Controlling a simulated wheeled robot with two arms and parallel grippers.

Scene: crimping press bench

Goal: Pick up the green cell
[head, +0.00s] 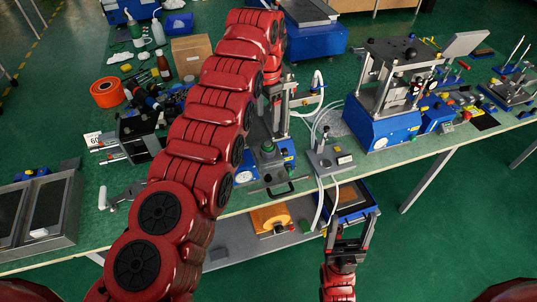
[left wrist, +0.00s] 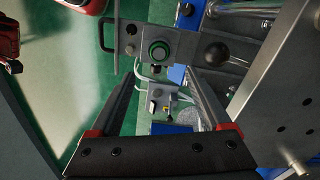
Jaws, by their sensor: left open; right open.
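A round dark piece with a green ring (head: 267,147), also in the left wrist view (left wrist: 159,51), sits on a grey plate at the front of the small press. It is the only green round part that stands out; I cannot tell for sure that it is the green cell. My left gripper (head: 274,95) hangs above and behind it in the head view, partly hidden by my red arm. In the left wrist view its fingers (left wrist: 163,70) are apart with nothing held. My right gripper (head: 348,228) is open and empty, low in front of the bench edge.
A grey box with cables (head: 330,158) stands right of the small press. A larger blue-based press (head: 385,125) stands further right. Grey trays (head: 50,212) lie at the front left. My left arm hides the bench middle.

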